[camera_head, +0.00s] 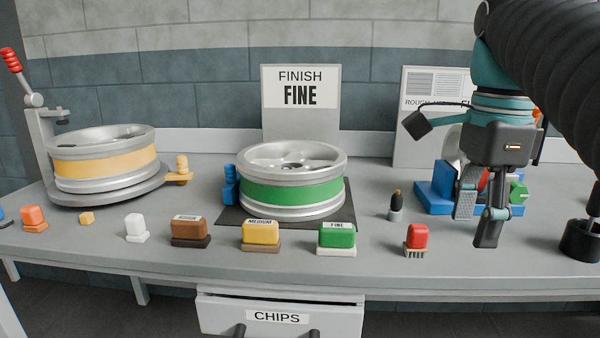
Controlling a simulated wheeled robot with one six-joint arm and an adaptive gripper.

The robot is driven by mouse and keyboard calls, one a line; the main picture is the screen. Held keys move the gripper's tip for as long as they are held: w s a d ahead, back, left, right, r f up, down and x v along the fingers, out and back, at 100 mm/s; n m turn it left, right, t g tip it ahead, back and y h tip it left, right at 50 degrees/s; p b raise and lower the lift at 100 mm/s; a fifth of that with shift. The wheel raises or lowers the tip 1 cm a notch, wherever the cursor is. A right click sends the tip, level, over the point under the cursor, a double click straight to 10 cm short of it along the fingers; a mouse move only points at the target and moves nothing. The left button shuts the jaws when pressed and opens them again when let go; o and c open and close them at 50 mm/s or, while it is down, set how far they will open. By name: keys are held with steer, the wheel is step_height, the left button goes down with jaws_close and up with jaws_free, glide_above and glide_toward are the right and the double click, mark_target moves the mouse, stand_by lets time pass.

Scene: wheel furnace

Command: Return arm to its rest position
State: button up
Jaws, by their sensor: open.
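My gripper (478,215) hangs at the right of the head view with its fingers pointing down. It is open, and no object shows between its fingers. It hangs in front of a blue device (433,198) at the back right and partly hides it. A red block (417,237) on a small striped base stands on the bench to the left of the fingertips. My arm comes in from the upper right corner.
A wheel with a green band (290,192) lies on a dark mat under a FINISH FINE sign (300,87). A yellow-banded wheel (105,162) sits at left. Brown (190,232), yellow (261,234) and green (337,236) blocks line the bench front. The CHIPS drawer (280,316) protrudes below.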

steer(key=w+f+n+t, duration=0.4)
steer(key=w+f+n, duration=0.1)
steer(key=f+n, duration=0.7)
steer(key=s+a+f+n, duration=0.3)
steer(key=s+f, duration=0.1)
steer(key=f, duration=0.2)
steer(key=s+a+f+n+t, duration=0.1)
steer(key=s+a+f+n, duration=0.1)
steer(key=s+f, duration=0.3)
steer(key=shift+a+f+n+t, duration=0.3)
steer(key=shift+a+f+n, duration=0.1)
steer(key=shift+f+n, duration=0.5)
steer(key=shift+s, duration=0.1)
